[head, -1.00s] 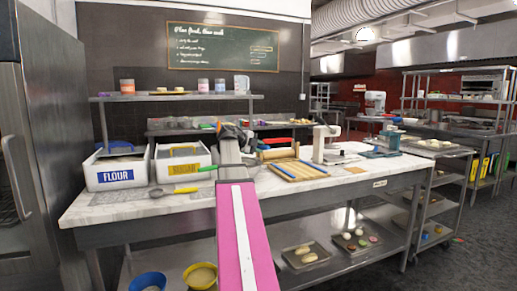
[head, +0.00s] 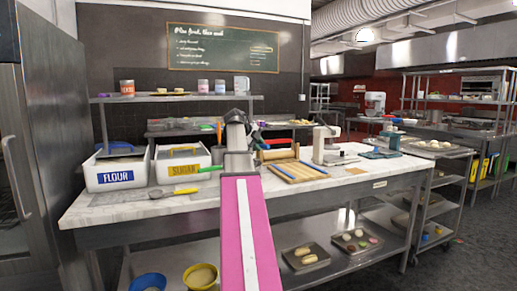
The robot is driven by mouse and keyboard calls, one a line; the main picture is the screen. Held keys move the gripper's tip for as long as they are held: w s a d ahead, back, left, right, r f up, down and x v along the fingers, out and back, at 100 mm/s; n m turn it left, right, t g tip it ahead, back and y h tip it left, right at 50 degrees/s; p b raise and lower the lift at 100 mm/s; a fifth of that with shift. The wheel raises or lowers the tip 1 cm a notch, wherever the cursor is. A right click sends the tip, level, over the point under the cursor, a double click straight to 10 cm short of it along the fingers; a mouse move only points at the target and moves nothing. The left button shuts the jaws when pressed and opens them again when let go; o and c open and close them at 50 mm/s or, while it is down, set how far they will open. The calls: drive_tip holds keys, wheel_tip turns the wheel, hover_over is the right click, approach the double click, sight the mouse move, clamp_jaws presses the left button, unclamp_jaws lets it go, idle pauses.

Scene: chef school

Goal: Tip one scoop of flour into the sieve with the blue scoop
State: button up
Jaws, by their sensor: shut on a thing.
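The white flour bin (head: 113,178) with a blue FLOUR label stands at the left end of the marble-topped table (head: 115,207); a dark opening shows at its top. My gripper (head: 237,116) is at the end of my raised arm, above the middle of the table and to the right of the bins. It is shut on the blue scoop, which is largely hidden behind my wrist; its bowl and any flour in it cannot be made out. I cannot make out the sieve; my arm covers part of the table's middle.
A white sugar bin (head: 182,161) stands right of the flour bin. A yellow scoop (head: 173,193) and a green handle (head: 209,169) lie in front. A striped wooden board (head: 293,171), a rolling pin (head: 277,154) and a mixer-like machine (head: 325,145) stand to the right.

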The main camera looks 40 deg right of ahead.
drive_tip(key=y, duration=0.2)
drive_tip(key=r+y, duration=0.1)
drive_tip(key=y, duration=0.1)
drive_tip(key=r+y, duration=0.1)
drive_tip(key=shift+w+d+r+y, duration=0.1)
drive_tip(key=shift+d+y, duration=0.1)
drive_tip(key=shift+y, duration=0.2)
drive_tip(key=shift+a+r+y, duration=0.2)
drive_tip(key=shift+y, duration=0.7)
